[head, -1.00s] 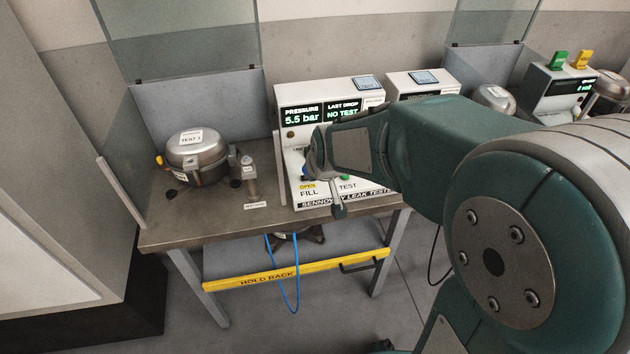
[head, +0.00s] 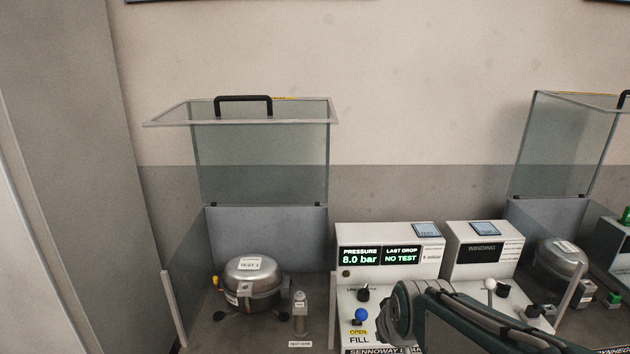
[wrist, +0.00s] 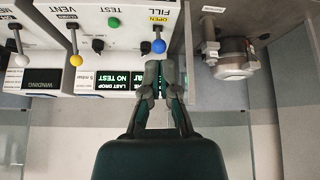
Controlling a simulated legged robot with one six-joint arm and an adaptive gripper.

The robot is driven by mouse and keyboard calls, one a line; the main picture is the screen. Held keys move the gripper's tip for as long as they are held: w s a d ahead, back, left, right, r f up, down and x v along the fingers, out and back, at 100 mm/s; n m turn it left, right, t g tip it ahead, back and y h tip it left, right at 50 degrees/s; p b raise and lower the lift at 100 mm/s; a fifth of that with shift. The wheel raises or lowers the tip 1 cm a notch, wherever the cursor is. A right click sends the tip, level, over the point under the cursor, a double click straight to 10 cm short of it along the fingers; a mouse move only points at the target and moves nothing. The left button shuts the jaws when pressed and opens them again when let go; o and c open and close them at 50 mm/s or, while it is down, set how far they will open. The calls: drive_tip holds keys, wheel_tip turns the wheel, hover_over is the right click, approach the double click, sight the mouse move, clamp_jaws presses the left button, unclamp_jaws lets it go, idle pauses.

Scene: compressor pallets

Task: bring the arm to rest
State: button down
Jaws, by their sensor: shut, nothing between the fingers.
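My gripper (wrist: 160,78) shows in the wrist view with its two fingers together and nothing between them. It is in front of the white leak tester (wrist: 95,12), close to the tester's blue-knobbed lever (wrist: 158,46); I cannot tell whether they touch. In the head view my arm enters from the bottom right, reaching over the tester (head: 385,238) and hiding part of its front. The blue knob (head: 361,315) shows just left of the arm. The tester's display (head: 381,256) reads 8.0 bar and NO TEST.
A compressor (head: 252,284) stands on the bench at left, below a raised clear guard (head: 262,160). A small metal fitting (head: 300,313) stands beside it. A winding tester (head: 485,246), a white-knobbed lever (head: 491,285) and another compressor (head: 562,260) are at right.

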drive_tip(key=s+d+r, duration=0.1)
drive_tip(key=s+r, duration=0.1)
drive_tip(key=s, duration=0.5)
drive_tip(key=s+d+r+m, duration=0.1)
drive_tip(key=s+r, duration=0.1)
drive_tip(key=s, duration=0.6)
drive_tip(key=shift+s+d+r+m+g+h, duration=0.15)
drive_tip(key=shift+s+d+m+g+h, duration=0.05)
drive_tip(key=shift+s+m+g+h, duration=0.1)
